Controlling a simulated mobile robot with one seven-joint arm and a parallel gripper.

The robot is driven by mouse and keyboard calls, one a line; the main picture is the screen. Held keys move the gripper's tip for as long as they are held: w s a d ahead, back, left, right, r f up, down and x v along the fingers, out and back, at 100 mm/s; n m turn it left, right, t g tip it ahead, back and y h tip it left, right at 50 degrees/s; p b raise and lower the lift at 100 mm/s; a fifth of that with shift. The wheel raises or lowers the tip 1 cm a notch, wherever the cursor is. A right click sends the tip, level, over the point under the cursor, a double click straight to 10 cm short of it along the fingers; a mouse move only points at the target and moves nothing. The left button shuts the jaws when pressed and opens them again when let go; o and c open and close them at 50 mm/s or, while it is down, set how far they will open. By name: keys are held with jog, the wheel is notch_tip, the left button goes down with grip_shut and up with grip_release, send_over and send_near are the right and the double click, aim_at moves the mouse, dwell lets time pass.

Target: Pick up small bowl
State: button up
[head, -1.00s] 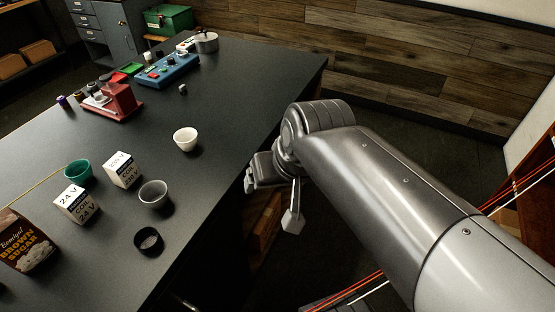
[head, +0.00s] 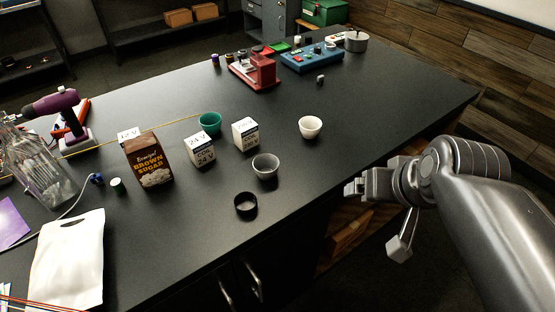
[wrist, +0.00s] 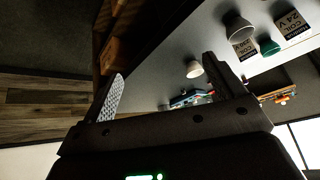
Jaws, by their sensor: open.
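Three small bowls stand on the dark table. I cannot tell which one the task means. My gripper (head: 376,218) is open and empty, beyond the table's right edge and apart from all bowls. In the wrist view, its two fingers (wrist: 163,85) are spread wide, with the white bowl (wrist: 194,70) beside the right finger and the grey bowl (wrist: 238,28) above it.
Coil boxes (head: 201,150) and a brown sugar box (head: 149,161) stand left of the grey bowl. A black ring (head: 245,204) lies near the front edge. A red device (head: 255,69) and blue panel (head: 311,58) are at the back. The table right of the white bowl is clear.

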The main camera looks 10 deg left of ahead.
aim_at(264, 163)
jog(key=w+a+f+n+t+y, duration=0.1)
jog(key=w+a+n+y, duration=0.1)
jog(key=w+a, duration=0.6)
jog(key=w+a+f+n+t+y, duration=0.1)
jog(key=w+a+y, duration=0.2)
jog(key=a, duration=0.9)
jog(key=shift+w+a+f+h, duration=0.55)
jog(key=shift+w+a+f, duration=0.5)
jog(key=shift+f, duration=1.45)
jog(key=shift+w+a+f+h, duration=0.55)
jog(key=shift+w+f, duration=0.9)
jog(key=shift+f, duration=1.1)
jog(key=shift+w+a+f+h, duration=0.5)
jog(key=shift+w+a+f, duration=0.6)
jog(key=shift+f, duration=1.4)
jog(key=shift+w+d, duration=0.1)
jog(key=shift+d, duration=0.05)
jog(key=c, duration=1.1)
jog(key=shift+r, duration=0.15)
